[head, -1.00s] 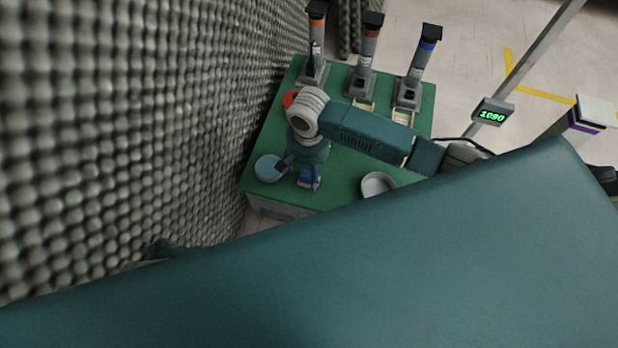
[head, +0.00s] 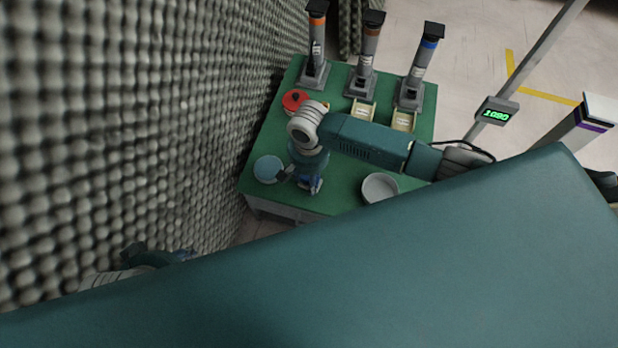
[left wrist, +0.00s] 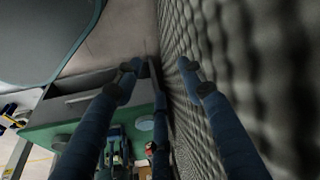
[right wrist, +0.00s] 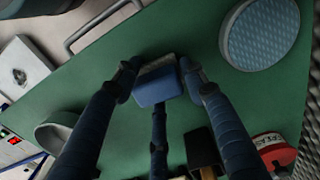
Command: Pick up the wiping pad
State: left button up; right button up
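The wiping pad, a small blue block with a grey layer (right wrist: 157,86), lies on the green table (right wrist: 120,118) in the right wrist view. My right gripper (right wrist: 159,72) points down over it, with two fingertips at either side of the pad and the third finger below in the picture. The fingers look spread, and I see no clear grip. In the head view my right gripper (head: 311,183) is at the table's front part and largely hides the pad. My left gripper (left wrist: 158,66) is open and empty beside the foam wall.
A round dish with a light blue textured top (right wrist: 262,32) is close by the pad. A white bowl (head: 379,187) stands to the right, a red container (head: 294,100) behind. Several dispensers line the back. The foam wall (head: 130,120) borders the left.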

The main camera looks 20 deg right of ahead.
jog(key=shift+c, duration=0.7)
jog(key=shift+r+p, duration=0.3)
jog(key=shift+r, duration=0.25)
notch_tip(320, 180, up, 10)
jog(key=p, duration=0.3)
jog(key=shift+f+p, duration=0.15)
jog(key=shift+p, duration=0.15)
pick_arm(q)
notch_tip(320, 180, down, 21)
jog(key=s+g+p, duration=0.1)
jog(key=s+p, duration=0.1)
jog(key=shift+s+p, duration=0.3)
pick_arm(e)
notch_tip(320, 180, up, 9)
send_over(308, 177)
